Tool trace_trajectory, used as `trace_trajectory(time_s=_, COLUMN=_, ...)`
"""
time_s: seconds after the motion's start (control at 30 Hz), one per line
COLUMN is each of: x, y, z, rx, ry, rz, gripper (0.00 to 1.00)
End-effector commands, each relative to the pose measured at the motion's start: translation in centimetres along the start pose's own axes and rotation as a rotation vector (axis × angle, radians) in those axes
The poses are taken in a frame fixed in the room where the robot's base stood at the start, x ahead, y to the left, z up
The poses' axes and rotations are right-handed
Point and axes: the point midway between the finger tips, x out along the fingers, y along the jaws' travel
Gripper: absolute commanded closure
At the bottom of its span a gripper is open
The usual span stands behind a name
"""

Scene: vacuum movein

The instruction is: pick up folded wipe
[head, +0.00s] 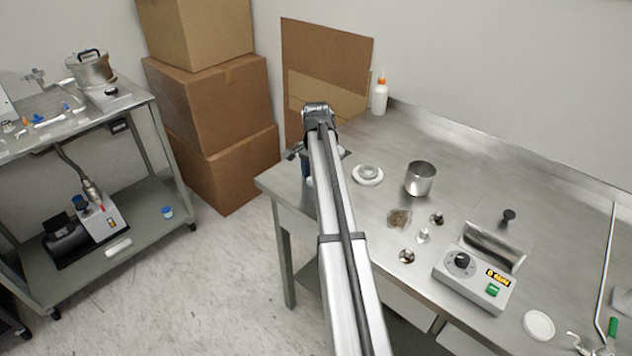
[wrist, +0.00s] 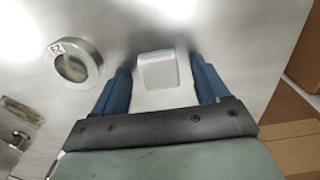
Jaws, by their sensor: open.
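The folded wipe (wrist: 158,72) is a small white, rounded rectangular pad on the steel bench in the wrist view. My gripper (wrist: 159,66) is open, with one blue finger on each side of the wipe and a visible gap on both sides. I cannot tell how far the fingertips are above the bench. In the head view my arm reaches to the bench's far left corner, and only a bit of a blue finger (head: 306,167) shows beside it. The wipe cannot be made out there, behind my arm.
A wash bottle (head: 380,96) and cardboard boxes (head: 212,105) stand behind.

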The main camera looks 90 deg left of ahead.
Motion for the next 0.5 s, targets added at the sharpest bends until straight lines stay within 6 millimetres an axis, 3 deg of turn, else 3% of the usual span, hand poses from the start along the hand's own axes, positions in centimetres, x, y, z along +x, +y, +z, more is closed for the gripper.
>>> trace_trajectory(time_s=0.07, x=-0.01, y=0.00, z=-0.01, rx=0.000, ry=0.000, rz=0.000, gripper=0.28)
trace_trajectory(time_s=0.5, x=-0.02, y=0.00, z=0.00, rx=0.000, ry=0.000, rz=0.000, gripper=0.71)
